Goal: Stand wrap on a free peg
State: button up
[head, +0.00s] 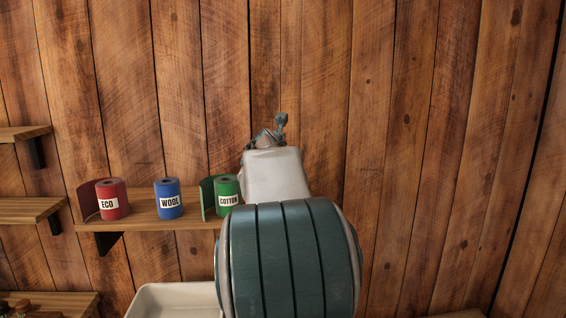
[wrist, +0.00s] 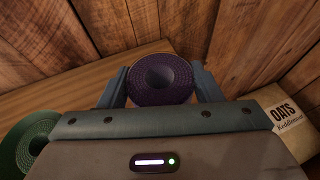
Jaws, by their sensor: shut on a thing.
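A purple wrap roll (wrist: 162,82) stands upright between the two fingers of my gripper (wrist: 162,76) in the wrist view, its round end with a dark core facing the camera. The fingers press on it from both sides. A dark purple strip behind it looks like its loose tail. The wooden shelf (head: 185,223) lies below; whether the roll touches it I cannot tell. In the head view my arm hides the roll. Red ECO (head: 113,197), blue WOOL (head: 168,198) and green COTTON (head: 228,188) wraps stand on the shelf. No bare peg can be made out.
The green wrap (wrist: 32,143) is left of my gripper in the wrist view, and an OATS package (wrist: 284,118) is at right. A white basin (head: 172,299) sits below the shelf. More shelves (head: 28,209) are at far left. A plank wall stands close behind.

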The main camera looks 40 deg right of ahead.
jog(key=shift+f+b, duration=1.6)
jog(key=shift+f, duration=0.3)
jog(key=shift+r+p, duration=0.1)
jog(key=shift+p, duration=0.3)
jog(key=shift+f+b, duration=0.45)
jog(key=shift+f, duration=0.2)
jog(key=o, duration=0.8)
jog(key=shift+c, duration=0.2)
jog(key=shift+a, duration=0.15)
